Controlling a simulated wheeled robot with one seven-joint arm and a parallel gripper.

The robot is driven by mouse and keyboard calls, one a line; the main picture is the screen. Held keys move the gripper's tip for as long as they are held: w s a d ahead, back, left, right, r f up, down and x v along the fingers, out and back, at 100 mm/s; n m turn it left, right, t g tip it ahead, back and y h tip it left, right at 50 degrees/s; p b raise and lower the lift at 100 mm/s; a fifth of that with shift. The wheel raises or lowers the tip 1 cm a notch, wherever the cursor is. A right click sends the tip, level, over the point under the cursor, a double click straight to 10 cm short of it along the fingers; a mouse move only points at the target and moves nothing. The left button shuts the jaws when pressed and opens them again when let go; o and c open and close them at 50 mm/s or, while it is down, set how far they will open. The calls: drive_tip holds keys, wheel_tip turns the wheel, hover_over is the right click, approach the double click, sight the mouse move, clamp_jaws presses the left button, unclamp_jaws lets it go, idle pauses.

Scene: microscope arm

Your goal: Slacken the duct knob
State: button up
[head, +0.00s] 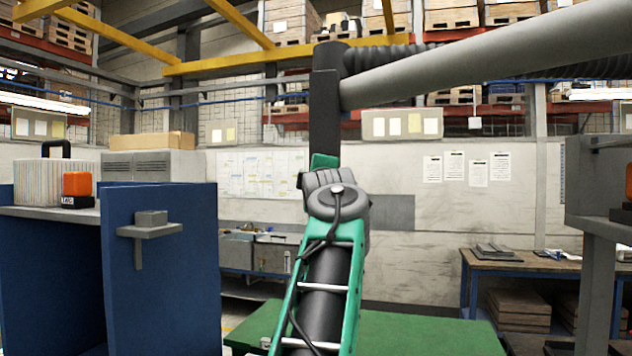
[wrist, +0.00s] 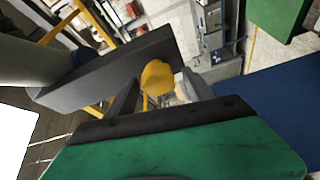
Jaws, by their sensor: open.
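The duct knob (wrist: 159,78) is yellow and lobed. It shows in the wrist view beside the dark post (wrist: 105,75), just beyond my gripper (wrist: 162,96). The gripper is open, with one finger to the left of the knob and one to the right. I cannot tell whether either finger touches it. In the head view my green and grey arm reaches up to the dark upright post (head: 325,110), from which a thick grey duct (head: 490,62) runs to the upper right. The knob and fingertips are hidden behind my arm there.
A blue cabinet (head: 160,275) stands at the left with a small grey bracket. A green tabletop (head: 420,333) lies low in front. A workbench (head: 520,262) is at the right, and a grey stand (head: 595,180) is at the right edge. Yellow beams (head: 280,58) cross overhead.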

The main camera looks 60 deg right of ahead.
drive_tip(key=b+v, duration=0.3)
drive_tip(key=v, duration=0.4)
drive_tip(key=shift+s+a, duration=0.15)
drive_tip(key=shift+a, duration=0.1)
drive_tip(key=shift+f, duration=0.1)
